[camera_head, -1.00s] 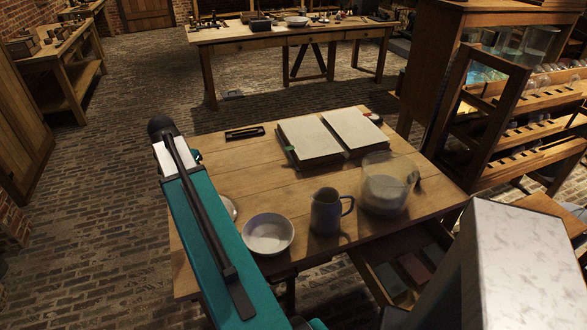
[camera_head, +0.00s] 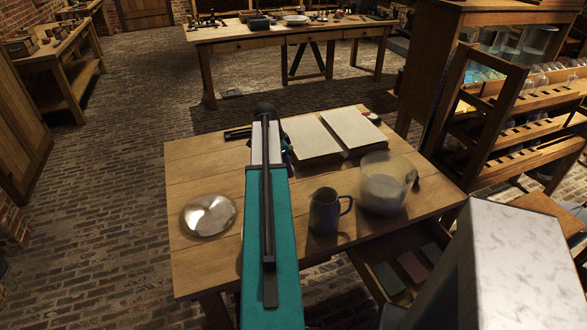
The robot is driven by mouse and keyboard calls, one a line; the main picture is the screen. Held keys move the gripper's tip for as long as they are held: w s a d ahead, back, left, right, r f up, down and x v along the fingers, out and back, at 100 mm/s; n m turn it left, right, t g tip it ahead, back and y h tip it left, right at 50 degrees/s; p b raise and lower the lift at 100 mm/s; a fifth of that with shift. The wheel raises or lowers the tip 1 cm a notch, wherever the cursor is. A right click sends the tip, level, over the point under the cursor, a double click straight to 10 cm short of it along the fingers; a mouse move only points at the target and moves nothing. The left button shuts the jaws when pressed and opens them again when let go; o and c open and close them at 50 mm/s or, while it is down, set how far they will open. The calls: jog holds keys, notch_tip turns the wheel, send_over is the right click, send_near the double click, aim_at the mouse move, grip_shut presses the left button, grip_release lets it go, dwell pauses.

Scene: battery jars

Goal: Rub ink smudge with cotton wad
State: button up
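An open book (camera_head: 318,138) with blank-looking pale pages lies at the back of the wooden table (camera_head: 190,255). I cannot make out an ink smudge on it from here. No cotton wad can be picked out. A clear glass jar (camera_head: 386,182) at the table's right holds a pale grey-white mass that I cannot identify. My teal arm reaches over the table, its dark upper end near the book's left edge. My gripper is hidden behind the arm; whether it holds anything does not show.
A dark metal jug (camera_head: 325,211) stands left of the jar. A shiny round metal lid or dish (camera_head: 208,215) lies at the table's left. A dark slim object (camera_head: 238,133) lies partly behind my arm. A drawer (camera_head: 400,270) stands open at the front right.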

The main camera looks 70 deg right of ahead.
jog(key=shift+s+d+f+m, duration=0.1)
jog(key=shift+s+d+m, duration=0.2)
jog(key=shift+s, duration=0.4)
jog(key=shift+s+d+f+m, duration=0.1)
jog(key=shift+s+d+m, duration=0.1)
jog(key=shift+s+d, duration=0.35)
jog(key=shift+s+a, duration=0.1)
jog(key=shift+a, duration=0.05)
jog(key=shift+f, duration=0.15)
